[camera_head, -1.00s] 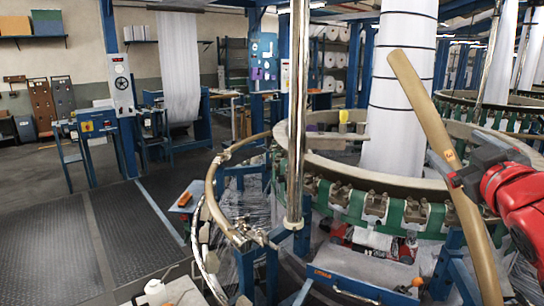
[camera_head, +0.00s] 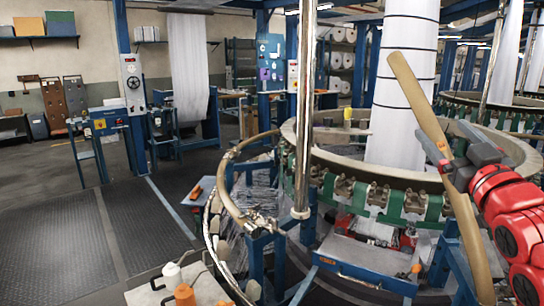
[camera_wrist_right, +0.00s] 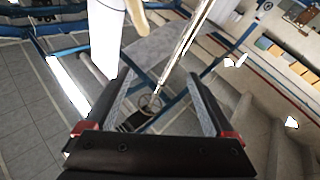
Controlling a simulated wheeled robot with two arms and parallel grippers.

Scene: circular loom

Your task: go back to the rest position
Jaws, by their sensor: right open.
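My right arm, red and grey, comes in from the right in the head view. Its gripper (camera_head: 440,160) is beside the long tan tube, in front of the loom's ring. In the right wrist view the two dark fingers of the gripper (camera_wrist_right: 152,92) stand wide apart with nothing held between them. My left gripper is not in view.
The circular loom's ring (camera_head: 345,172) and white fabric column (camera_head: 402,85) fill the centre right. A tan tube (camera_head: 432,125) slants close to my right gripper. A metal pole (camera_head: 304,120) stands in front of the loom. Dark floor mats (camera_head: 60,255) at left are clear.

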